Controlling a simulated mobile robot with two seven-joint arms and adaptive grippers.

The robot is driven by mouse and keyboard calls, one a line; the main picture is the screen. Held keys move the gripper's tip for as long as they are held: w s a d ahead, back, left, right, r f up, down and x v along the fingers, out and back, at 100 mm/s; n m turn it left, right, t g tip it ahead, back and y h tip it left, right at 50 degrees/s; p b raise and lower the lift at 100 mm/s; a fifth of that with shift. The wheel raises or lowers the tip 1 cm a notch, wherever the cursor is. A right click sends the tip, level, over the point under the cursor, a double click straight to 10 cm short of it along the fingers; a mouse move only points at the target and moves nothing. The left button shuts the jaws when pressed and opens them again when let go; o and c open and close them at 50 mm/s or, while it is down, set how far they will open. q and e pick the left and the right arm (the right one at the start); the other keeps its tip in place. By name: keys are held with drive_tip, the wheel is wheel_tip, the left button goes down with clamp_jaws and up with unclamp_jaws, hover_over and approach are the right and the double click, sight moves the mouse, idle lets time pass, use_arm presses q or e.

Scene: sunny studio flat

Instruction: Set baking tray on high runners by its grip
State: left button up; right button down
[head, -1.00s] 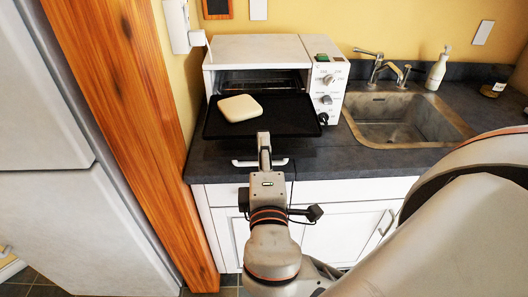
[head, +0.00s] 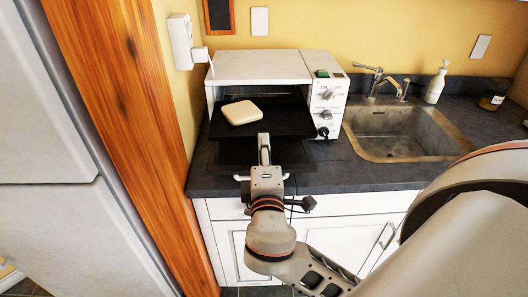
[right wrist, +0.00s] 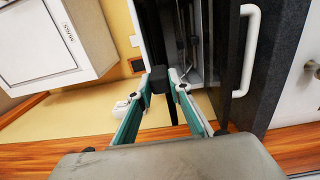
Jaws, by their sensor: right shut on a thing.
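The baking tray (head: 288,117) is black and flat and carries a cream square slab (head: 242,112) on its left half. In the head view its far part is in the mouth of the white countertop oven (head: 258,67), and its near part sticks out in front. My right gripper (head: 264,140) is shut on the tray's grip at the near edge. The right wrist view shows both fingers closed on a dark block, the grip (right wrist: 158,80). The oven's runners are mostly hidden behind the tray, so I cannot tell which ones it meets. My left gripper is not in view.
The oven door lies lowered under the tray; its white handle (head: 241,178) shows beside my gripper. A sink (head: 400,132) and soap bottle (head: 436,84) are on the right. A wooden post (head: 125,130) stands close on the left. A wall cabinet (right wrist: 60,40) shows in the wrist view.

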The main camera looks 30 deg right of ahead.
sight(262, 121)
drive_tip(key=shift+x, duration=8.1)
drive_tip(key=shift+w+f, duration=0.1)
drive_tip(key=shift+f, duration=0.05)
drive_tip(key=shift+f, duration=0.45)
drive_tip(key=c, duration=1.8)
unclamp_jaws()
drive_tip(key=o, duration=0.4)
drive_tip(key=shift+f, duration=0.1)
drive_tip(key=shift+a, duration=0.1)
